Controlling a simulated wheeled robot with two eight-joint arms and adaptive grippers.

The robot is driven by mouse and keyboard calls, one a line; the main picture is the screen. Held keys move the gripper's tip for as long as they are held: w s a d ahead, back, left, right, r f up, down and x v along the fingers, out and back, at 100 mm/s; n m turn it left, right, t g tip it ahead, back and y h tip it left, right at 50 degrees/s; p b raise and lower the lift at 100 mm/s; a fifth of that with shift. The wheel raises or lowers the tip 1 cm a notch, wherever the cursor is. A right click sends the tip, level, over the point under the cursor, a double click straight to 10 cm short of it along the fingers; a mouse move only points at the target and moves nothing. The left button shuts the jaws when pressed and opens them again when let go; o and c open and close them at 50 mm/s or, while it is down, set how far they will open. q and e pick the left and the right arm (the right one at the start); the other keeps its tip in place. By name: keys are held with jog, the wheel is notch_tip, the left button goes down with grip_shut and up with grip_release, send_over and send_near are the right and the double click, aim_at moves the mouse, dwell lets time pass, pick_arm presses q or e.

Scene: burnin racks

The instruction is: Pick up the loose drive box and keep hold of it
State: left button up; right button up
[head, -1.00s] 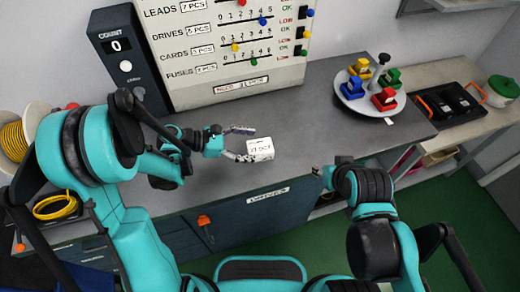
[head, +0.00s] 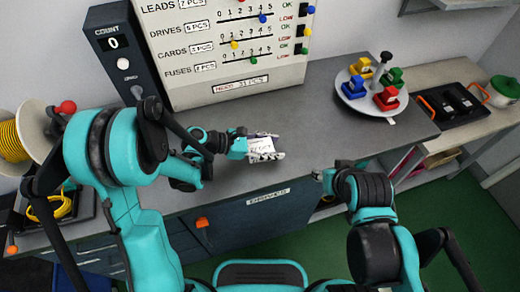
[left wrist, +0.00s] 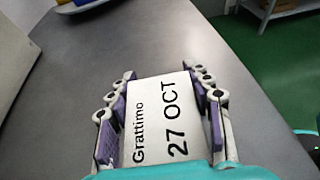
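The loose drive box (head: 262,146) is a small white box on the grey bench, near its front edge. In the left wrist view the box (left wrist: 163,120) shows a printed "Grattimo 27 OCT" face. My left gripper (head: 264,148) has its fingers on both sides of it. In the left wrist view its purple pads (left wrist: 160,112) lie against the box's two sides, with no clear gap. I cannot tell whether the box is clear of the bench top. My right gripper (head: 322,176) is at the bench's front edge, apart from the box; its fingers are too small to read.
A count board (head: 235,50) and a dark count box (head: 122,60) stand behind the bench. A round tray (head: 368,103) with coloured blocks stands to the right. A wire spool (head: 28,140) is at the left. The bench between box and round tray is clear.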

pick_arm(q)
jog(key=shift+c, duration=0.4)
jog(key=shift+r+p, duration=0.3)
jog(key=shift+r, duration=0.25)
jog(key=r, duration=0.1)
jog(key=r+p, duration=0.1)
jog(key=d+r+p, duration=0.1)
jog(key=r, duration=0.1)
jog(key=shift+s, duration=0.3)
jog(key=s+d+r+p, duration=0.3)
jog(key=s+d+r, duration=0.25)
jog(key=d, duration=0.35)
jog(key=w+a+n+t+y, duration=0.3)
jog(key=a+n, duration=0.1)
jog(key=a, duration=0.6)
jog(key=w+a+n+t+y, duration=0.3)
jog(key=w+a+n, duration=0.1)
jog(key=a, duration=0.7)
jog(key=w+a+n+t+y+b, duration=0.1)
jog(key=w+a+n+t+y, duration=0.2)
jog(key=a, duration=0.7)
jog(key=shift+w+a+r+n+t, duration=0.3)
jog(key=shift+w+r+n+t, duration=0.2)
jog(key=shift+n, duration=0.1)
